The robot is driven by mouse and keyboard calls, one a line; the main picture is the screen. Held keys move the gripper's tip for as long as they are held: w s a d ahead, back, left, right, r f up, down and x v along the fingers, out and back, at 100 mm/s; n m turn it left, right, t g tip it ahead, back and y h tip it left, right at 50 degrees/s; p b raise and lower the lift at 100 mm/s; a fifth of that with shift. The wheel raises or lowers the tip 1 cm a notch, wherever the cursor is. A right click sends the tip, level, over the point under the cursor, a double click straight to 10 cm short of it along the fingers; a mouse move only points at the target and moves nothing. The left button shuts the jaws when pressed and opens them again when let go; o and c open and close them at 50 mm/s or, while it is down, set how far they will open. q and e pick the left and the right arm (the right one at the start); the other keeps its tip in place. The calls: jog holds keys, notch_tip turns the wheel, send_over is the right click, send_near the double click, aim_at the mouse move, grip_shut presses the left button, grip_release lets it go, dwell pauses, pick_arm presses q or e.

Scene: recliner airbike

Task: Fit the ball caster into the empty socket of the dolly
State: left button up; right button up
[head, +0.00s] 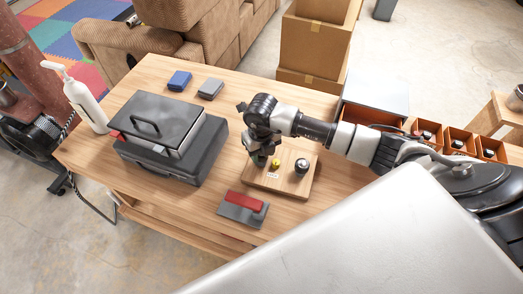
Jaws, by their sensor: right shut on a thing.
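The dolly (300,191) appears to be the small wooden board on the table. A dark upright caster-like part (301,167) stands toward its right side, and a small yellow piece (276,164) and a pale label lie near its middle. My right gripper (259,160) points down over the board's upper left part. It is shut on a small dark thing, which I take to be the ball caster; the fingers mostly hide it. I cannot tell whether it touches the board. The empty socket is not clearly visible. My left gripper is not in view.
A black toolbox (172,150) and a white pump bottle (85,103) stand at the left. Blue (179,80) and grey (211,89) blocks lie behind. A red-handled tool (243,203) lies in front of the dolly. Orange bins (459,140) stand at the right.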

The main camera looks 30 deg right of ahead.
jog(key=shift+f+b, duration=0.3)
jog(key=shift+b, duration=0.05)
dwell(0.6)
dwell(0.4)
jog(key=o, duration=0.8)
jog(key=shift+c, duration=0.2)
jog(key=shift+r, duration=0.1)
jog(key=shift+r+p, duration=0.8)
jog(key=shift+r, duration=0.15)
